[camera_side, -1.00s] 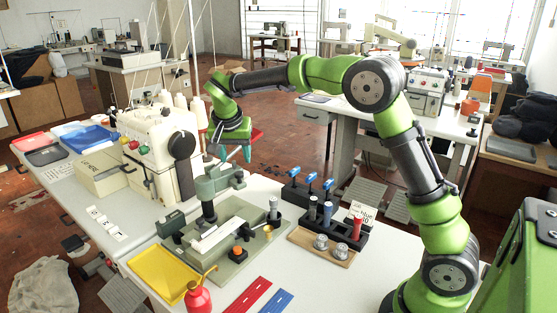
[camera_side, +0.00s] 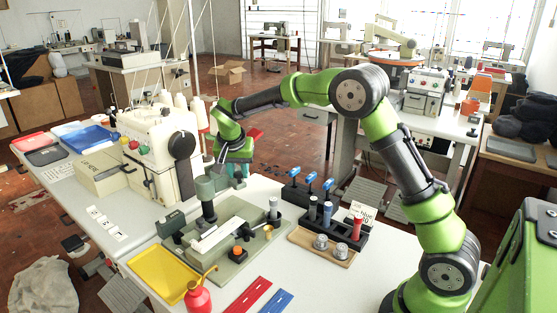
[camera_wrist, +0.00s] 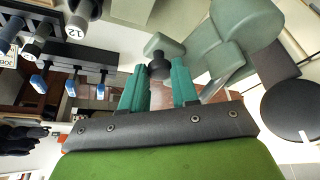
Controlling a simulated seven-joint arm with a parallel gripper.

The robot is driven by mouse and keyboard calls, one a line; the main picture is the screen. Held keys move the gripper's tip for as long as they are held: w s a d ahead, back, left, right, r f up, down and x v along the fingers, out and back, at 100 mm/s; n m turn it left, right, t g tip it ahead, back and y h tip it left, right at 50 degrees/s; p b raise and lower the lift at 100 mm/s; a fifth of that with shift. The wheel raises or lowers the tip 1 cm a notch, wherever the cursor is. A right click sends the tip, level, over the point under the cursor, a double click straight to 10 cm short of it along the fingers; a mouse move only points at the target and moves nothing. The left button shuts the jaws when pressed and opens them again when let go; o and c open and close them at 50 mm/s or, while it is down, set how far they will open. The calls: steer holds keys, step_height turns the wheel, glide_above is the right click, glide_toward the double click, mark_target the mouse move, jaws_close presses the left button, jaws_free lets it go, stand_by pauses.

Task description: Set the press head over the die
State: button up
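The press is a grey-green machine on a flat plate (camera_side: 222,262) in the middle of the table. Its press head (camera_side: 226,174) is raised at the back; the head's arm fills the upper right of the wrist view (camera_wrist: 232,35). A dark round knob (camera_wrist: 158,68) projects from it. My gripper (camera_side: 236,166) is low beside the head, its tips hard to make out there. In the wrist view, my gripper's teal fingers (camera_wrist: 160,82) are apart, with the knob showing between or just beyond them. Contact cannot be told. A small brass cup (camera_side: 268,231) sits on the plate; whether it is the die is unclear.
A black rack (camera_side: 334,227) and blue-handled tools (camera_side: 312,178) stand right of the press. A wooden tray (camera_side: 322,247) lies before the rack. A yellow tray (camera_side: 162,272) and red oil can (camera_side: 198,296) are in front. A sewing machine (camera_side: 155,145) stands behind left.

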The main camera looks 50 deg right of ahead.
jaws_close()
steer(key=shift+s+a, duration=0.1)
steer(key=a+m+g, duration=0.5)
steer(key=a+m, duration=0.6)
steer(key=m, duration=0.4)
steer(key=shift+s+a+m+g+y, duration=0.3)
steer(key=shift+a+m+g+y, duration=0.1)
steer(key=shift+r, duration=0.1)
stand_by(0.3)
steer(key=o, duration=0.7)
jaws_free()
